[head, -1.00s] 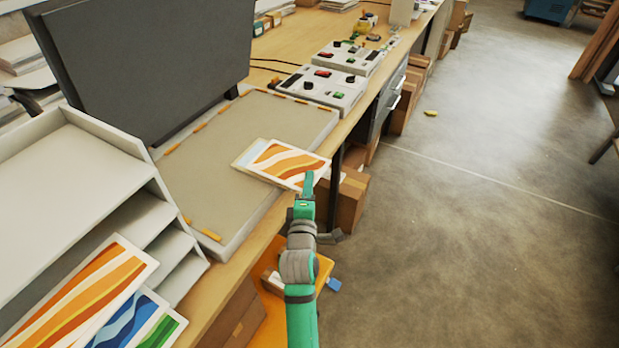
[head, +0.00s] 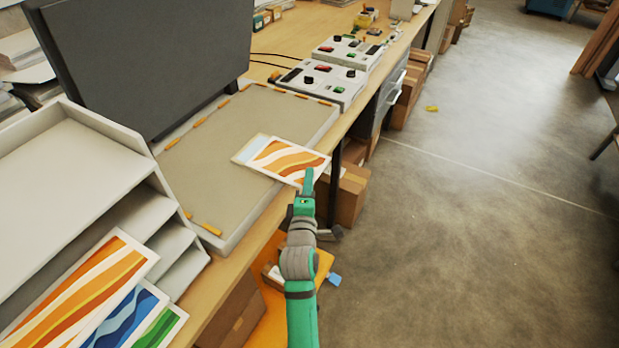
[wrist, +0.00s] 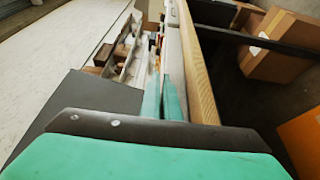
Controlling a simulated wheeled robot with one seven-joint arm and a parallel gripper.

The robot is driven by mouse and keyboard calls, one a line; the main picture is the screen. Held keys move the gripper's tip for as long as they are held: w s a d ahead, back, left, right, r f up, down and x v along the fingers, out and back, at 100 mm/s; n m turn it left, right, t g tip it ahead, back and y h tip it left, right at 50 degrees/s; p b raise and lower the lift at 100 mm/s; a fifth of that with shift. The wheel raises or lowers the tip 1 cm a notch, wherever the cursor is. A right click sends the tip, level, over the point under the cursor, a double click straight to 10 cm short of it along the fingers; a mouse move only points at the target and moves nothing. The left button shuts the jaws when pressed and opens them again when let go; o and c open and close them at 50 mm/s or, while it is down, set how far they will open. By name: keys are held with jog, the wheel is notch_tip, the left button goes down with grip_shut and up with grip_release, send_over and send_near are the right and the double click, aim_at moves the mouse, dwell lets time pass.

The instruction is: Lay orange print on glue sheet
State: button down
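The orange print (head: 284,160), white with wavy orange bands, lies flat at the front edge of the grey bed, its right part jutting past the bed. A pale bluish sheet (head: 246,149), apparently the glue sheet, shows along its left side, mostly hidden by the print. I cannot tell whether they touch. My gripper (head: 307,184) is at the print's near right edge, one finger over it. In the wrist view the fingers (wrist: 162,98) are close together, with the print seen edge-on at most, so they appear shut on its edge.
The flat grey bed (head: 225,185) has orange edge tabs and a raised dark lid (head: 140,60). Control boxes (head: 322,82) stand behind. Cardboard boxes (head: 345,192) sit below the table.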

jog(key=c, duration=2.5)
grip_release()
jog(key=o, duration=0.6)
jog(key=shift+c, duration=0.2)
jog(key=shift+f, duration=0.1)
jog(key=shift+s, duration=0.15)
jog(key=s+a, duration=0.2)
jog(key=s, duration=0.8)
jog(key=shift+s, duration=0.25)
